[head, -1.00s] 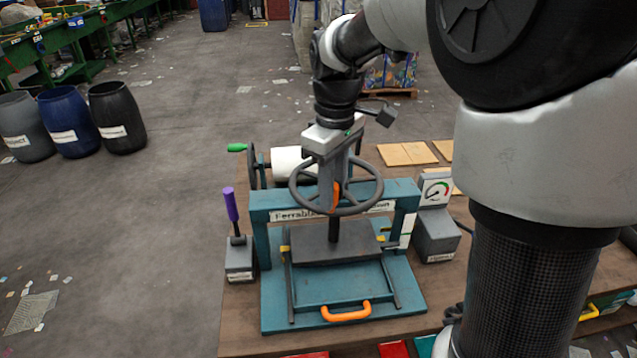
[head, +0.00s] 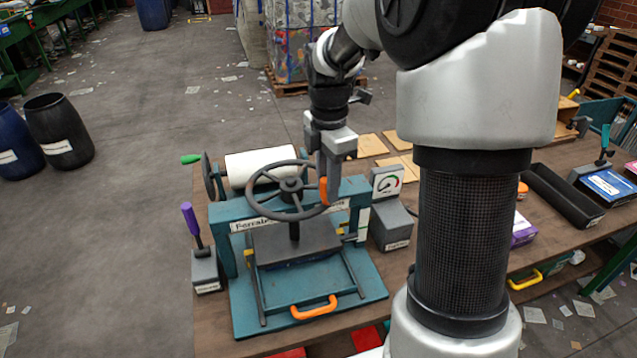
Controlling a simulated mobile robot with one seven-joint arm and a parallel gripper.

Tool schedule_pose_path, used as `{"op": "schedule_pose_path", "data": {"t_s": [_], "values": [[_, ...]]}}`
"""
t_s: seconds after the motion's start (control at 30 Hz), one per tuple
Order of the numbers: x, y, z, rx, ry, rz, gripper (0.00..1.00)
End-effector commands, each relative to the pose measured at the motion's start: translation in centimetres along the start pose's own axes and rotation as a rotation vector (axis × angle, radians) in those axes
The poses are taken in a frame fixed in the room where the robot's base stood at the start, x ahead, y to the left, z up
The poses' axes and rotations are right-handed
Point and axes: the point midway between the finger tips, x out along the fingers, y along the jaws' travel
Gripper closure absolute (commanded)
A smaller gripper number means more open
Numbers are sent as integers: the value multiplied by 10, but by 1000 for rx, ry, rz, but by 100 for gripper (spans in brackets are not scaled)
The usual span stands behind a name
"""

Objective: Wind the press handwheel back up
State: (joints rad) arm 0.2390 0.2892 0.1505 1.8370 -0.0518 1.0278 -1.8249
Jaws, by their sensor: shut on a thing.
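The grey press handwheel (head: 262,204) sits on top of the teal press frame (head: 227,222) on a dark screw. The grey pressing plate (head: 275,243) hangs below it, over the teal base (head: 245,318). A dark strip shows under the plate's front edge. My gripper (head: 324,190) points down at the right side of the wheel rim, shut on the orange grip of the wheel. Its fingertips partly hide the grip and rim.
A grey box with a dial (head: 387,182) stands close right of the press. A purple-handled lever (head: 190,219) is at the left. A white roller with a green-handled crank (head: 192,159) is behind. An orange drawer handle (head: 314,308) sticks out in front.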

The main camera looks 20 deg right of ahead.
Motion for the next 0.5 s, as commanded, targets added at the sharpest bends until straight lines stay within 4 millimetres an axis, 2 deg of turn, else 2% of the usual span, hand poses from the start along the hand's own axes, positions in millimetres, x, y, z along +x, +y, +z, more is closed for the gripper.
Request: {"op": "schedule_pose_path", "data": {"t_s": [0.1,0.5], "values": [[-3,4,11,-84,-4,-1,100],[-2,17,25,-272,-6,2,100]]}}
